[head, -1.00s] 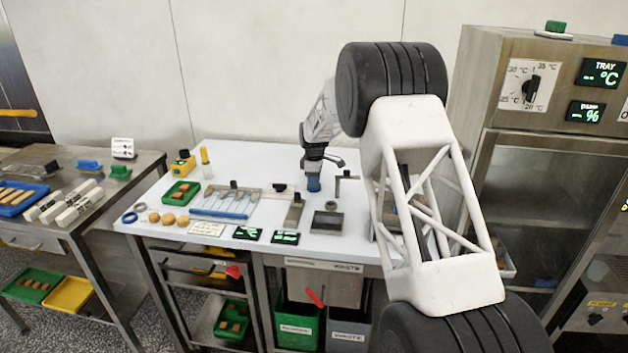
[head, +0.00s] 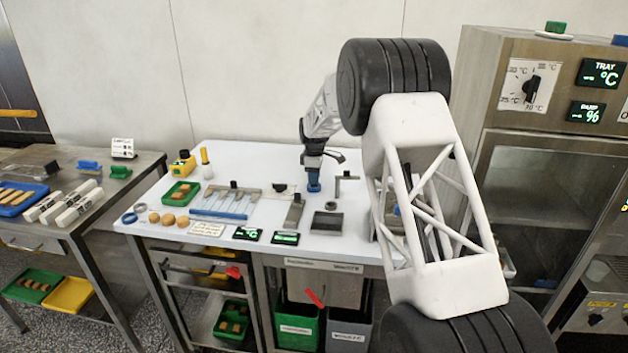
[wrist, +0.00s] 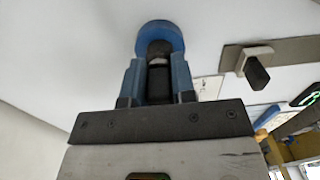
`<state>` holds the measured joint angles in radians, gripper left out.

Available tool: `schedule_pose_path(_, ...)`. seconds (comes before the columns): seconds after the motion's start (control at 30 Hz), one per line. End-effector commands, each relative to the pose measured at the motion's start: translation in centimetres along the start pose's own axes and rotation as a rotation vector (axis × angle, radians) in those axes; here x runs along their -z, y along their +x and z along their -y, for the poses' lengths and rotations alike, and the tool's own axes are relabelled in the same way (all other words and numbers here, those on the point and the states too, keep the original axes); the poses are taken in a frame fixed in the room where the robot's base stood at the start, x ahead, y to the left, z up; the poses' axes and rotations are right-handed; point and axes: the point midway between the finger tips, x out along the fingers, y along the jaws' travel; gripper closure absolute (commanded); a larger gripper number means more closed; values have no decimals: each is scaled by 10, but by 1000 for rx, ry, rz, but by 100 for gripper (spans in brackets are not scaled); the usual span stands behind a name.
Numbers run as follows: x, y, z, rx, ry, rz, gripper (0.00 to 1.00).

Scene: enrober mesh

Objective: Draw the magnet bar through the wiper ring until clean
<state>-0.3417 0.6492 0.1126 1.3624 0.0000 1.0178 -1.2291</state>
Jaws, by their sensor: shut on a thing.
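My gripper (head: 313,180) is near the back middle of the white table, pointing down. In the wrist view, its blue fingers (wrist: 157,82) are shut on a dark, short cylinder (wrist: 158,52) with a pale band. A round blue piece (wrist: 160,31) is at the cylinder's far end, apparently around it; I cannot tell whether this is the wiper ring. Whether it touches the table is unclear. A blue ring (head: 129,218) lies at the table's left front corner. A metal piece with a dark knob (head: 295,211) lies front left of my gripper; I cannot tell which piece is the magnet bar.
A rack of thin rods (head: 228,200), a green tray (head: 181,193), a metal bracket (head: 346,185) and a dark block (head: 327,221) stand around. Displays (head: 247,233) line the front edge. A steel cabinet (head: 540,170) is at the right. My arm hides the table's right end.

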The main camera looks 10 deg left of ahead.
Motion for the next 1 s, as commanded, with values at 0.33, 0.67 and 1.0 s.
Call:
schedule_pose_path(0.33,0,-18,0,-2,0,-1,100)
schedule_pose_path(0.67,0,-34,0,-1,0,0,100)
schedule_pose_path(1.0,0,-51,0,-1,0,0,100)
